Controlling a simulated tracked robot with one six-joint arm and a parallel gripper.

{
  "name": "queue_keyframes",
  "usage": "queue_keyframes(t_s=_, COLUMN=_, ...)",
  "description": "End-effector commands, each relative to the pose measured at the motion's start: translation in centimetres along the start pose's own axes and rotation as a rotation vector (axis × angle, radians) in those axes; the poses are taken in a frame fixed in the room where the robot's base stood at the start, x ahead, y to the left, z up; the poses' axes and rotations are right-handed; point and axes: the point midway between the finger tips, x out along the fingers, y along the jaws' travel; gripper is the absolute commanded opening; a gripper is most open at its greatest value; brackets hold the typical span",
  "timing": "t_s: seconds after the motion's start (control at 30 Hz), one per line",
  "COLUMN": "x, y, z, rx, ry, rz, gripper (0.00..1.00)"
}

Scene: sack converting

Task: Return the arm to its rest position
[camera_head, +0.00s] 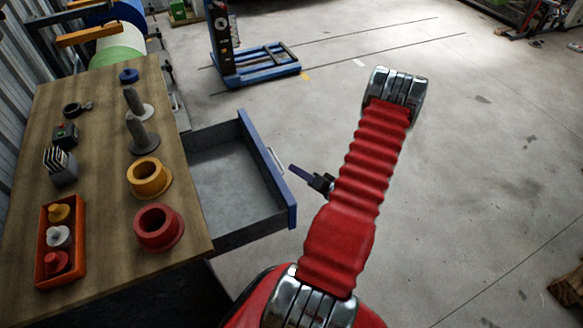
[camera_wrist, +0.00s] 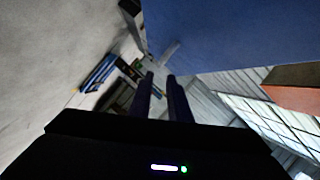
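My red arm (camera_head: 362,180) is raised and bent over the floor, to the right of the workbench. My gripper (camera_head: 298,172) shows partly behind the arm, its dark blue fingers pointing left toward the open drawer's front. In the wrist view the two fingers of my gripper (camera_wrist: 160,77) stand apart with a narrow gap and nothing between them. Whether the fingertips clear the drawer front by much is hard to tell.
The drawer (camera_head: 237,181) is pulled out and looks empty; its handle (camera_head: 274,160) faces my gripper. The wooden bench (camera_head: 105,115) holds flanged rings, grey spindles and an orange tray (camera_head: 43,262). A blue lift stand (camera_head: 262,72) is behind.

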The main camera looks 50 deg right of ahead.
Motion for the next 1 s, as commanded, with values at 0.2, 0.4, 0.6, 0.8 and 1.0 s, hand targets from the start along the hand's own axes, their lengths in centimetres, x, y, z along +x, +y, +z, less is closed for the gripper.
queue_keyframes(t_s=0.2, x=-1.31, y=0.02, z=0.00, rx=0.000, ry=0.001, rz=0.000, gripper=0.17)
queue_keyframes(t_s=0.4, x=-1.37, y=0.00, z=0.03, rx=0.000, ry=0.000, rz=0.000, gripper=0.17)
queue_keyframes(t_s=0.6, x=-1.35, y=0.00, z=0.02, rx=0.000, ry=0.000, rz=0.000, gripper=0.17)
queue_keyframes(t_s=0.8, x=-1.34, y=0.00, z=0.02, rx=0.000, ry=0.000, rz=0.000, gripper=0.17)
queue_keyframes(t_s=1.0, x=-1.35, y=0.54, z=0.41, rx=-0.039, ry=-0.016, rz=0.021, gripper=0.17)
